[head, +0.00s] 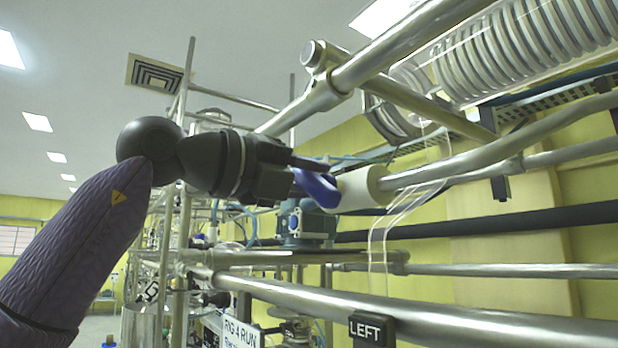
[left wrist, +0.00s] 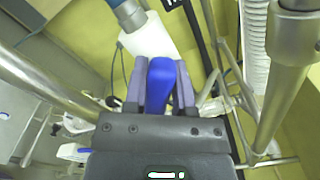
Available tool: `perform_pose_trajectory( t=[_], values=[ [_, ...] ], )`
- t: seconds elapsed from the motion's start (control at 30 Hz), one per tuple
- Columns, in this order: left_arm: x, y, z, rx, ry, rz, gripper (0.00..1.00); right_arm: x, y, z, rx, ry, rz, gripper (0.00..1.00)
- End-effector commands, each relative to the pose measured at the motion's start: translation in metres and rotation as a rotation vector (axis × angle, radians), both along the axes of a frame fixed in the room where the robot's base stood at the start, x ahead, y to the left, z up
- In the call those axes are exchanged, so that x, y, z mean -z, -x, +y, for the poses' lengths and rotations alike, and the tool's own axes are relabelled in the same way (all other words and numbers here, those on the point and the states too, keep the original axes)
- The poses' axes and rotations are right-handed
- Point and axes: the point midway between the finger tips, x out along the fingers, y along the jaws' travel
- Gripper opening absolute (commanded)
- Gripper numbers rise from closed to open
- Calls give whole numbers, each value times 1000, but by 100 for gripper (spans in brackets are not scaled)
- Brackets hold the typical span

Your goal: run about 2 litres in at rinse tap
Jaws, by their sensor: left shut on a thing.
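A blue tap handle (head: 316,187) shows at the end of my left gripper (head: 300,176) in the head view. The handle also shows in the left wrist view (left wrist: 160,82), between the two fingers of my left gripper (left wrist: 160,75), which is shut on it. A white cylindrical fitting (head: 358,189) on a steel pipe lies just beyond the handle; it also shows in the left wrist view (left wrist: 147,38). The fingers hide part of the handle and its joint to the fitting. I cannot read a water level. My right gripper is in neither view.
Steel pipes cross close around my left arm. A thick rail (head: 450,322) with a black LEFT tag (head: 371,329) runs below. A glass coil (head: 530,50) hangs at upper right. A sign reading RIG 4 RUN (head: 240,333) is low in the middle.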

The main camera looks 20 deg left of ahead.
Motion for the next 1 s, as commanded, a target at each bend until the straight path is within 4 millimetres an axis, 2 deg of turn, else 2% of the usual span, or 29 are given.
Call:
perform_pose_trajectory(
  t=[0.13,0.17,0.3,0.33,0.57,0.67,0.83,1.0],
  values=[
    [-1,0,1,-1,2,-3,0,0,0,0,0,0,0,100],
    [-1,0,1,-1,1,-3,34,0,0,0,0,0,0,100],
    [-1,0,1,-1,0,-2,64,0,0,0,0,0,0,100],
    [-1,0,1,-1,0,-2,68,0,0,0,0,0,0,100],
    [0,0,0,0,0,-2,68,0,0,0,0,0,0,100],
    [1,6,5,-2,0,-3,68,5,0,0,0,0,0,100],
    [4,39,32,-4,2,-5,68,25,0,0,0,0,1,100],
    [2,68,54,-3,0,-4,68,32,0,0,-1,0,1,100]
  ],
)
